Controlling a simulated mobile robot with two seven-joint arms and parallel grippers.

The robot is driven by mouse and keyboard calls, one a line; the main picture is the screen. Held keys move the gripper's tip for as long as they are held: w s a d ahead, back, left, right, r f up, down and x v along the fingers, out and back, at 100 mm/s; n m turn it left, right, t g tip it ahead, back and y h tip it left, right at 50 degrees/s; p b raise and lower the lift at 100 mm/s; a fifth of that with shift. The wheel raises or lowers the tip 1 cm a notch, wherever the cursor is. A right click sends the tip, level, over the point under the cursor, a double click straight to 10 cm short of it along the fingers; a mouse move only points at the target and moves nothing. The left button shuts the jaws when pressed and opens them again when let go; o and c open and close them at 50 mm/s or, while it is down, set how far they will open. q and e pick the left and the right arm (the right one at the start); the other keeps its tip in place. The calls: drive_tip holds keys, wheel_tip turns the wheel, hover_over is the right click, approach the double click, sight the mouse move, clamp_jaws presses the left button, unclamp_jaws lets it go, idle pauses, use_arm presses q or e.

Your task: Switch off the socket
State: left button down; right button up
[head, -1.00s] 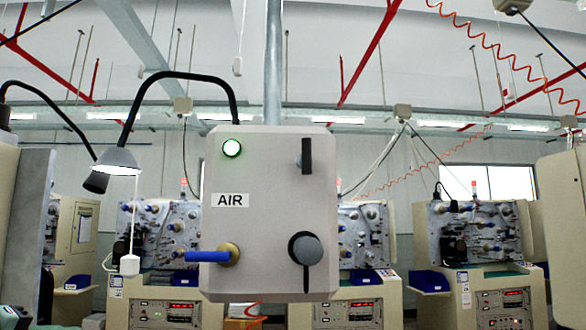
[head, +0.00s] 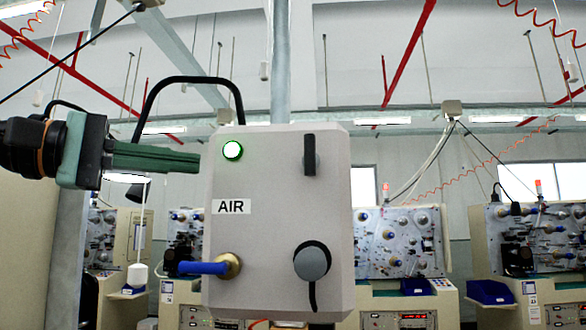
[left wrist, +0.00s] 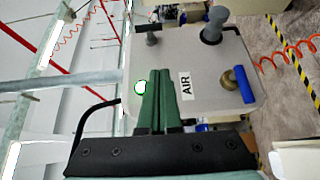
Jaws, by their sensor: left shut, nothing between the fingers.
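A grey box labelled AIR (head: 280,225) hangs on a post in the middle of the head view. On its front are a lit green-ringed lamp (head: 233,150), a black upright handle (head: 309,155), a blue lever on a brass fitting (head: 205,267) and a grey round plug with a black tail in a socket (head: 312,262). My left gripper (head: 198,162) is shut and empty, its green fingers pointing at the box's upper left edge near the lamp. In the left wrist view the fingers (left wrist: 158,82) reach towards the lamp (left wrist: 140,87); contact cannot be told. My right gripper is not in view.
A white pull cord weight (head: 137,277) hangs to the left. Winding machines (head: 400,240) stand behind.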

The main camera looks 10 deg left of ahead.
sight(310, 155)
use_arm(q)
drive_tip(key=shift+s+a, duration=0.1)
drive_tip(key=p+x, duration=0.2)
drive_tip(key=x, duration=0.7)
drive_tip(key=shift+d+r+p, duration=0.15)
drive_tip(key=shift+d+p, duration=0.1)
drive_tip(key=shift+p, duration=0.1)
drive_tip(key=d, duration=0.3)
drive_tip(key=shift+d, duration=0.2)
drive_tip(key=shift+d+p, duration=0.3)
drive_tip(key=shift+d, duration=0.2)
drive_tip(key=shift+s+f, duration=0.1)
drive_tip(key=shift+f, duration=0.1)
